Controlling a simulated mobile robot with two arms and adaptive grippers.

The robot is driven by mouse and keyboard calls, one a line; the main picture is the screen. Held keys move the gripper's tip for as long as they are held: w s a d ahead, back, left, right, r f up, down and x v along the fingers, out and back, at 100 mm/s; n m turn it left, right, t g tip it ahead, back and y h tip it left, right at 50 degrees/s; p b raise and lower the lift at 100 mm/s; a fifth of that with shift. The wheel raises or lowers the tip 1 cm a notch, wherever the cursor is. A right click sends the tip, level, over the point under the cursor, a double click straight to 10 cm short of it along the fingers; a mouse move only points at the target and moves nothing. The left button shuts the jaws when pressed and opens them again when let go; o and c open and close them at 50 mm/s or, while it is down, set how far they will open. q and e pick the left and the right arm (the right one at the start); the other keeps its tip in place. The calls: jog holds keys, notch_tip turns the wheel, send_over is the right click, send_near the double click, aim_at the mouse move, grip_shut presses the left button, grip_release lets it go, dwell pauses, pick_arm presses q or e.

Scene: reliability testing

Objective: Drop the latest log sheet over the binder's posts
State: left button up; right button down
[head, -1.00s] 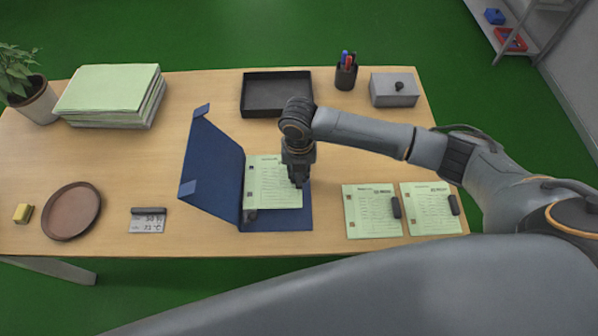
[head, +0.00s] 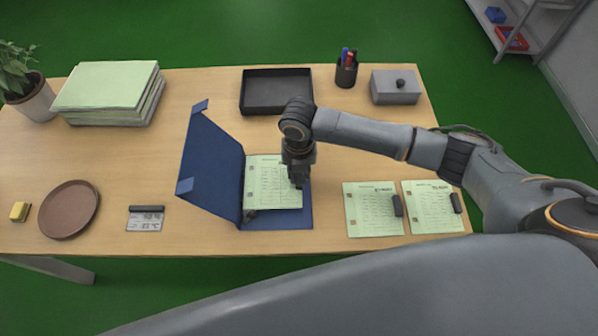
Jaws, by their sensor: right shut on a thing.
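The blue binder (head: 306,212) lies open near the table's front edge, its left cover (head: 212,165) tilted up. A pale green log sheet (head: 268,190) lies in or just above the binder's right half. My right gripper (head: 298,184) is at this sheet's right side, shut on it. Whether the sheet sits over the posts cannot be told; the posts are not clearly visible. Two more green log sheets, one at left (head: 368,212) and one at right (head: 428,212), lie right of the binder, each with a dark clip-like piece on it. My left gripper is not in view.
A black tray (head: 275,108), a pen cup (head: 346,74) and a grey box (head: 396,97) stand at the back.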

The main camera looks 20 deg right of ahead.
jog(key=shift+f, duration=2.1)
dwell(2.5)
jog(key=c, duration=1.2)
grip_release()
notch_tip(320, 180, up, 12)
